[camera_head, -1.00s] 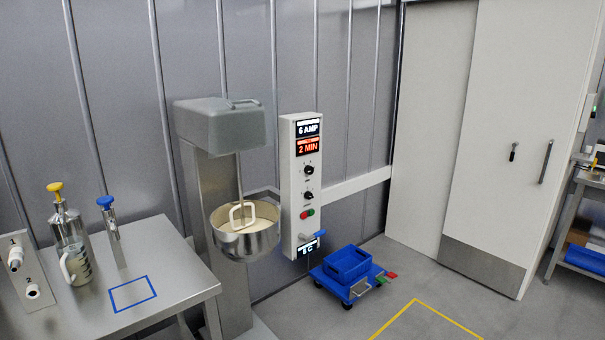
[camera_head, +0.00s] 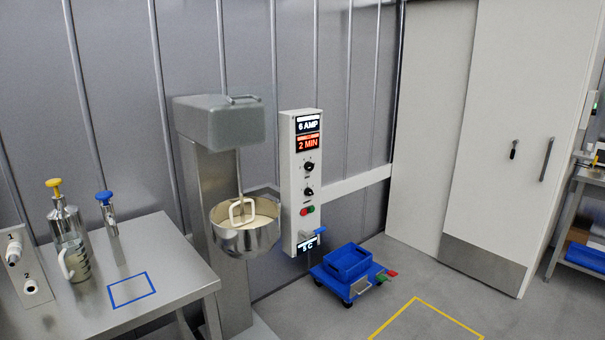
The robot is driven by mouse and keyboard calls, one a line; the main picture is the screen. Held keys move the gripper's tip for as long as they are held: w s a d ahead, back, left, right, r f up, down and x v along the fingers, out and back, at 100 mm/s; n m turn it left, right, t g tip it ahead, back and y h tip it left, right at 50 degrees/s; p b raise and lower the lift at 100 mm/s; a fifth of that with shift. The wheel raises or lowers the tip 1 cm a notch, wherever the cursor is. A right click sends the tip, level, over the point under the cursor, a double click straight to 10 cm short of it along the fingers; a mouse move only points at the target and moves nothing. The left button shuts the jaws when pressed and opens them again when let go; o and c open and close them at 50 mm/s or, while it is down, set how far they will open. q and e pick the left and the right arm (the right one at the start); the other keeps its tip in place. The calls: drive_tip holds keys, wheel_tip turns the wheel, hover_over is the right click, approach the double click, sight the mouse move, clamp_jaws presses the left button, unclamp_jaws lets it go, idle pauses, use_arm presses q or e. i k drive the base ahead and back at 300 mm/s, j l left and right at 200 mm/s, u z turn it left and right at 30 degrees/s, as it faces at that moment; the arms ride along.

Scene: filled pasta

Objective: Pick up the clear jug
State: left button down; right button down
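The clear jug (camera_head: 79,263) stands upright on the steel table at the left. It has dark measuring marks on its side and a pale handle on its left. It stands in front of a steel canister with a yellow top (camera_head: 65,222), which it partly hides. Neither of my grippers shows in the head view.
The steel table (camera_head: 180,270) bears a blue square outline (camera_head: 132,290), a blue-topped dispenser (camera_head: 108,213) and a panel with numbered taps (camera_head: 25,265). A mixer with a steel bowl (camera_head: 245,238) stands right of it. A blue cart (camera_head: 350,272) is on the floor.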

sight(74, 261)
drive_tip(key=u, duration=1.35)
